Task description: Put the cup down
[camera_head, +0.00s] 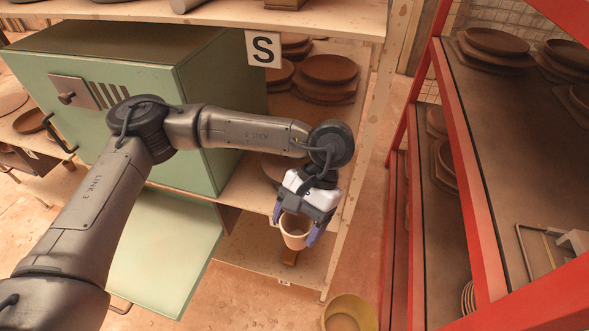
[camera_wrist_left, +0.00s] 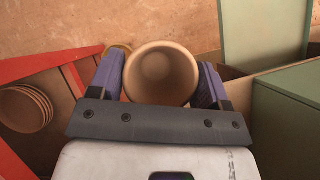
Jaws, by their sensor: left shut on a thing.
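A plain tan cup (camera_head: 295,238) hangs upright or nearly so between the two purple fingers of my left gripper (camera_head: 296,227), mouth toward the head camera. The left gripper is shut on its sides. In the left wrist view the cup (camera_wrist_left: 162,75) shows its round, empty-looking inside between the fingers (camera_wrist_left: 160,86). In the head view the cup appears in front of the wooden shelf (camera_head: 240,232), overlapping the lower board. I see no surface touching its base. My right gripper is out of view.
Brown plates (camera_head: 330,70) are stacked behind, by an "S" sign (camera_head: 263,48). A red rack (camera_head: 470,180) rises at right. A yellowish bucket (camera_head: 350,312) stands on the floor.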

